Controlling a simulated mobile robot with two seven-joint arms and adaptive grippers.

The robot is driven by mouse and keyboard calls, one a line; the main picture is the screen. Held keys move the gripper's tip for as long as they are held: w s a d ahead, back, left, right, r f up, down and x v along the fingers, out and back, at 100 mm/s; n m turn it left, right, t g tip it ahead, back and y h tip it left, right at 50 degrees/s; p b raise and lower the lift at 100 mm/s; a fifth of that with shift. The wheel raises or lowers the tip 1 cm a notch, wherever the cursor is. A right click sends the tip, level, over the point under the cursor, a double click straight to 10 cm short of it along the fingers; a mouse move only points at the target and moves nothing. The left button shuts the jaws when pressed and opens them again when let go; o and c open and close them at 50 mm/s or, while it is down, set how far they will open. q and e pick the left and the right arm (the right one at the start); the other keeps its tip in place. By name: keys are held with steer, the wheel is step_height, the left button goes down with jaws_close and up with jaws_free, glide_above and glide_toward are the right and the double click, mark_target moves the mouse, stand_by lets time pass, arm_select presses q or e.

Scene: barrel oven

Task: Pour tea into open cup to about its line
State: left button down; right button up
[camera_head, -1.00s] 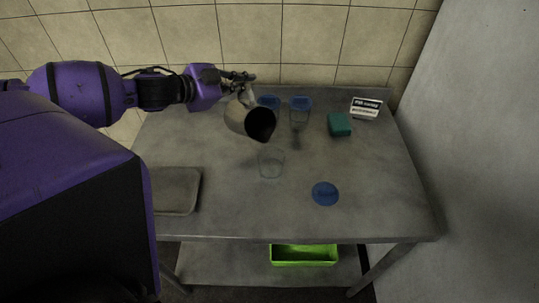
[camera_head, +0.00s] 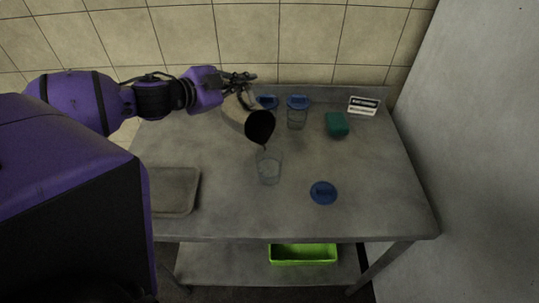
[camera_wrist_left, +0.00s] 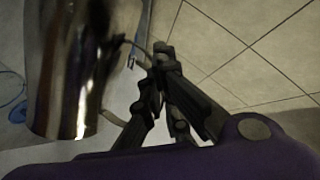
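My left gripper (camera_head: 240,80) is shut on the handle side of a metal pitcher (camera_head: 236,110), and the fingers hide the exact grip. The pitcher is tilted steeply with its dark mouth toward the open clear cup (camera_head: 269,168). A small dark streak runs from its lip down to the cup's rim. The cup stands upright on the table; its line and any tea level are too faint to make out. In the left wrist view the shiny pitcher (camera_wrist_left: 70,70) is beside the fingers (camera_wrist_left: 160,60). My right gripper is out of view.
Two cups with blue lids stand behind, one (camera_head: 298,114) clear and one (camera_head: 267,101) partly hidden by the pitcher. A loose blue lid (camera_head: 323,193), green sponge (camera_head: 337,124), sign (camera_head: 364,105) and tray (camera_head: 175,190) lie around. A green bin (camera_head: 303,254) sits below.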

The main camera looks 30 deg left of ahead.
arm_select(q)
steer(key=shift+d+r, duration=0.2)
steer(key=shift+d, duration=0.05)
steer(key=shift+s+d+r, duration=0.1)
steer(key=shift+s+r, duration=0.05)
steer(key=shift+r, duration=0.1)
steer(key=shift+d+f, duration=0.1)
steer(key=shift+f, duration=0.15)
steer(key=shift+d+r+m, duration=0.1)
steer(key=shift+r+m, duration=0.15)
steer(key=shift+m, duration=0.05)
steer(key=shift+s+f+t, duration=0.1)
steer(key=shift+f+t, duration=0.05)
steer(key=shift+t, duration=0.15)
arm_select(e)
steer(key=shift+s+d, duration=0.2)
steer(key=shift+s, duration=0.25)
arm_select(q)
steer(key=shift+d+r, duration=0.1)
steer(key=shift+r, duration=0.1)
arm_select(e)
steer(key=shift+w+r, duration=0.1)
arm_select(q)
steer(key=shift+f, duration=0.1)
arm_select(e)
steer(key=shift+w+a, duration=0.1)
